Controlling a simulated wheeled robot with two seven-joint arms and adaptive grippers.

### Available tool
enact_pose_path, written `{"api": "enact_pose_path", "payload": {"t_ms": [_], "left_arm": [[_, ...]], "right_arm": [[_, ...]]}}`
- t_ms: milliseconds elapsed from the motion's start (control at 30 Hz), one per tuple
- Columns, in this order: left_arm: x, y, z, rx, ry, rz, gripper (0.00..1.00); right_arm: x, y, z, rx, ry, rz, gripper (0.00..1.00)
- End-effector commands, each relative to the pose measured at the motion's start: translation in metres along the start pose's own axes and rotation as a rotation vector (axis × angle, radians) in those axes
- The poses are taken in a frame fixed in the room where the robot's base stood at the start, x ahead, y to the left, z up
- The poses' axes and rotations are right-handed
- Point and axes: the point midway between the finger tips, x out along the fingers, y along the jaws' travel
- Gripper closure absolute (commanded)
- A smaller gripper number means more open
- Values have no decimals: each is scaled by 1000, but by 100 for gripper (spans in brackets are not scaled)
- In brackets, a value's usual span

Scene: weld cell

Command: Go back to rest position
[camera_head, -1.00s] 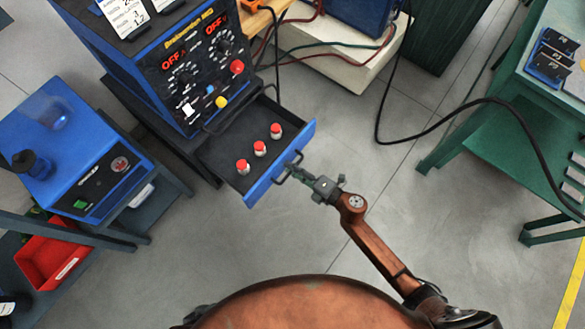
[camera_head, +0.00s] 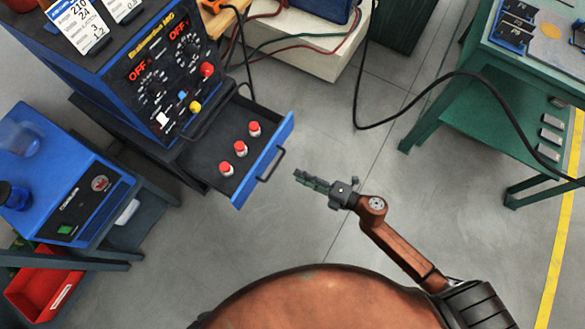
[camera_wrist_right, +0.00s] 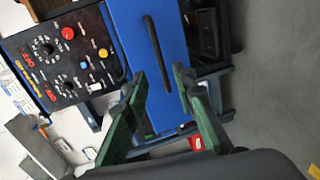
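My right gripper (camera_head: 300,176) is over the floor, to the right of the open drawer (camera_head: 240,185) and apart from its handle (camera_head: 271,165). In the right wrist view the two green fingers of my right gripper (camera_wrist_right: 160,76) are spread, with nothing between them. The drawer's blue front (camera_wrist_right: 158,40) and black handle (camera_wrist_right: 158,52) show beyond the fingertips. My left gripper is not in view.
Three red-capped bottles (camera_head: 240,149) stand in the drawer under the blue welding machine (camera_head: 150,75). A green table (camera_head: 470,115) is at the right, with a black cable (camera_head: 420,95) looping beside it. Floor between is clear.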

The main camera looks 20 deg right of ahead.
Motion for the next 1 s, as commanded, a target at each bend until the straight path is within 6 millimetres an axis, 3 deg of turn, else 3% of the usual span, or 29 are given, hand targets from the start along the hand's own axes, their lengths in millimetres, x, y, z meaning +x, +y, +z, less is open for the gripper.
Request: {"api": "enact_pose_path", "payload": {"t_ms": [767,867,1000], "left_arm": [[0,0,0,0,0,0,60],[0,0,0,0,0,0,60],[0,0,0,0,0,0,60]], "right_arm": [[-9,0,2,25,-22,2,75],[-19,0,13,134,-117,9,75],[-59,-19,41,457,-377,-2,75]]}}
